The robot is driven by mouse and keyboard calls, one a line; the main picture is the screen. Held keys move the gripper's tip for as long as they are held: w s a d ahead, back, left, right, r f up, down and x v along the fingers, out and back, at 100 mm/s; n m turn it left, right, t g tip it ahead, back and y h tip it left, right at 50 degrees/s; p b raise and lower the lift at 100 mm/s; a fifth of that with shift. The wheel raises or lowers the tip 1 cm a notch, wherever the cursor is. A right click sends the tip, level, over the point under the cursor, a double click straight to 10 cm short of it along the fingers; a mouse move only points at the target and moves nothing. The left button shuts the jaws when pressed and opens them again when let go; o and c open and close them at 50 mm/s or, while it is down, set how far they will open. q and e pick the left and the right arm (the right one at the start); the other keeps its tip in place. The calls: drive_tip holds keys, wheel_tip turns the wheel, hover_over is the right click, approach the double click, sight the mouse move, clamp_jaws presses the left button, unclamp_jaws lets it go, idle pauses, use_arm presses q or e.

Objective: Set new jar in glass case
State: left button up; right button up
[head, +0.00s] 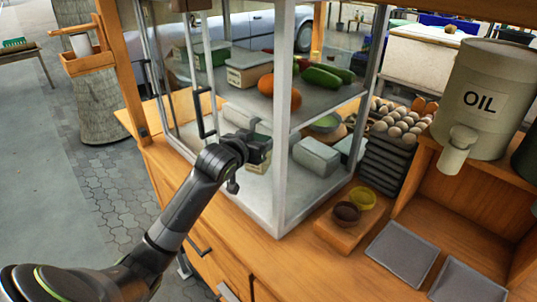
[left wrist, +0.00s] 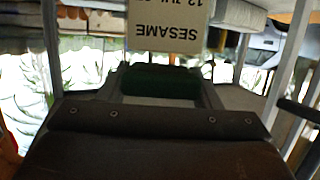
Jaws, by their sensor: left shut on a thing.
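The glass case (head: 282,190) stands on the wooden counter in the middle of the head view, with an upper shelf and a floor. My left gripper (head: 260,150) reaches into its lower level from the left and is shut on a cream jar (head: 257,166), mostly hidden behind the gripper. In the left wrist view a cream label reading SESAME (left wrist: 180,32) shows upside down, beyond a dark green piece (left wrist: 160,82) between the fingers. I cannot tell whether the jar touches the case floor. My right gripper is not in view.
Pale-lidded containers (head: 316,157) stand to the right on the lower level. The upper shelf holds boxes (head: 249,69), tomatoes and cucumbers (head: 321,77). A black door handle (head: 204,112) is close to my left arm. Egg trays (head: 388,158) and an OIL canister (head: 482,100) stand right.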

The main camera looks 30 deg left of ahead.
sight(267, 136)
use_arm(q)
drive_tip(key=w, duration=0.2)
drive_tip(key=w+d, duration=0.1)
drive_tip(key=shift+w+d+r, duration=0.1)
drive_tip(key=shift+w+d, duration=0.1)
drive_tip(key=shift+w, duration=0.15)
wheel_tip(267, 136, down, 7)
drive_tip(key=p, duration=0.1)
drive_tip(key=shift+w, duration=0.2)
drive_tip(key=shift+f, duration=0.25)
drive_tip(key=o, duration=1.1)
drive_tip(key=shift+o, duration=0.2)
